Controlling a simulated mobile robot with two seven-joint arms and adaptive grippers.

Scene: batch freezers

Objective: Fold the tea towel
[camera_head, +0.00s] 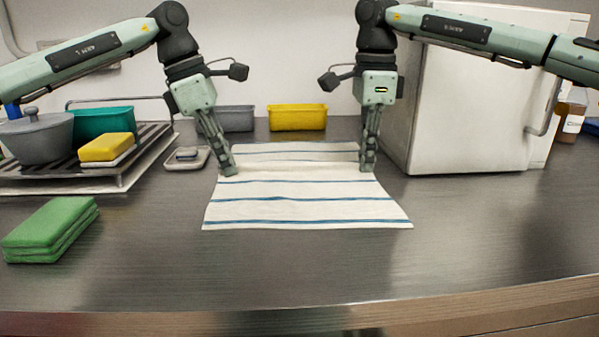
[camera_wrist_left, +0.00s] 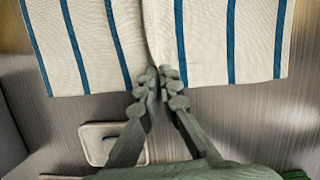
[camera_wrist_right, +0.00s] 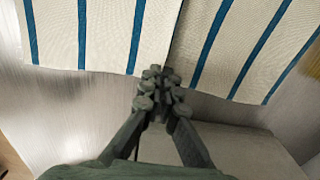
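The white tea towel (camera_head: 305,208) with blue stripes lies spread on the grey counter. A raised line crosses it from side to side between my two grippers. My left gripper (camera_head: 227,170) is at the towel's left edge, fingers pointing down. In the left wrist view its fingertips (camera_wrist_left: 161,78) are close together on the edge of the towel (camera_wrist_left: 210,40), where the line ends. My right gripper (camera_head: 367,168) is at the right edge. In the right wrist view its fingertips (camera_wrist_right: 160,78) are also close together at the line's end on the towel (camera_wrist_right: 225,50). The pinched cloth itself is mostly hidden.
A white box-shaped appliance (camera_head: 480,110) stands close to the right. Yellow (camera_head: 297,117) and grey (camera_head: 238,118) bins stand behind the towel. A rack (camera_head: 70,178) with a pot and a small scale (camera_head: 186,158) are left, green cloths (camera_head: 50,230) front left. The front counter is clear.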

